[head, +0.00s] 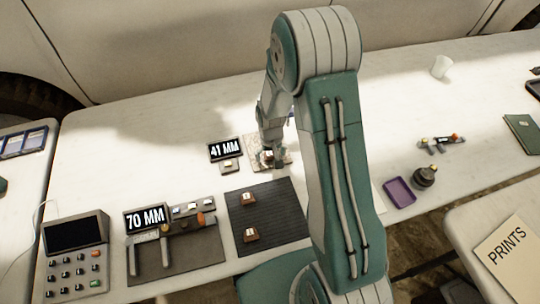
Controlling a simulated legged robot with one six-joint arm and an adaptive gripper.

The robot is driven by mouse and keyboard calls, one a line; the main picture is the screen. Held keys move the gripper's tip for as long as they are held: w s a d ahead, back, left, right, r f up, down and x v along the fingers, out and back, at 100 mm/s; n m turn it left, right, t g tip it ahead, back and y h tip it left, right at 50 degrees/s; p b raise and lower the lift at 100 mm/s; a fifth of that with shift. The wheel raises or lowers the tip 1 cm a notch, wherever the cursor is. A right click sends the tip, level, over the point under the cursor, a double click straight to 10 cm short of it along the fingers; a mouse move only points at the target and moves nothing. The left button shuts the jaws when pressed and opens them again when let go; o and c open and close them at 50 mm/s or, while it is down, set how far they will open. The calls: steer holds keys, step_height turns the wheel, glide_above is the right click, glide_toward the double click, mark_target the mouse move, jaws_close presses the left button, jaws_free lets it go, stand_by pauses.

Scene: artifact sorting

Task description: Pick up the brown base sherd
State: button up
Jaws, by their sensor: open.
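Two small brown pieces with white labels lie on a dark ribbed mat, one farther back (248,198) and one nearer the front (250,235). I cannot tell from this view which of them, if either, is the brown base sherd. My gripper (270,163) points down over a light speckled pad (252,142) behind the mat, away from both brown pieces. It is open. My arm hides part of the pad and the table to the right, and whether anything lies between the fingers is too small to tell.
The dark mat (285,205) lies at the table's middle. A "41 MM" display (224,149) stands left of the pad. A "70 MM" gauge (147,218) and keypad device (75,250) are front left. A purple tray (399,192) and dark knobbed object (425,177) are right. The back left is clear.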

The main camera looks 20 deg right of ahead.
steer(key=shift+a, duration=0.1)
steer(key=c, duration=1.1)
steer(key=shift+c, duration=0.2)
